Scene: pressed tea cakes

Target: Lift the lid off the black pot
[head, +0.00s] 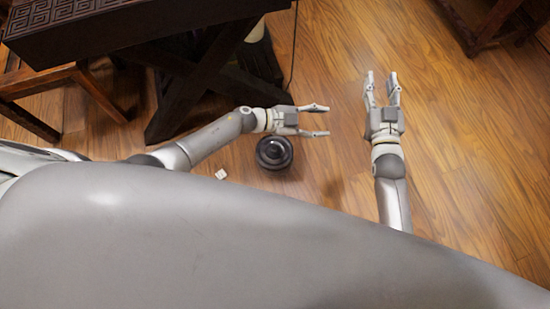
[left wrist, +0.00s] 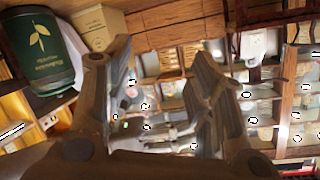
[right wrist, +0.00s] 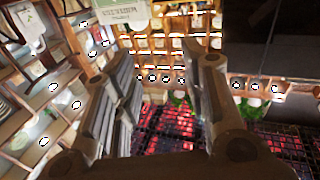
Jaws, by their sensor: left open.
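The black pot (head: 274,153) shows from above in the head view, with a dark round lid (head: 273,150) on it. My left gripper (head: 320,121) is open and empty, its fingers pointing right in the head view. It shows just above and to the right of the pot in the picture, with no visible contact; its height over the pot is unclear. My right gripper (head: 382,82) is open and empty, farther right, its fingers pointing away from me. Neither wrist view shows the pot. Open fingers show in the left wrist view (left wrist: 160,75) and the right wrist view (right wrist: 165,75).
A dark carved table (head: 120,30) with crossed legs stands at upper left, beside a wooden stool (head: 62,78). A small white object (head: 221,174) lies left of the pot. Wooden floor (head: 460,150) is clear at right. A green canister (left wrist: 42,50) shows by shelves.

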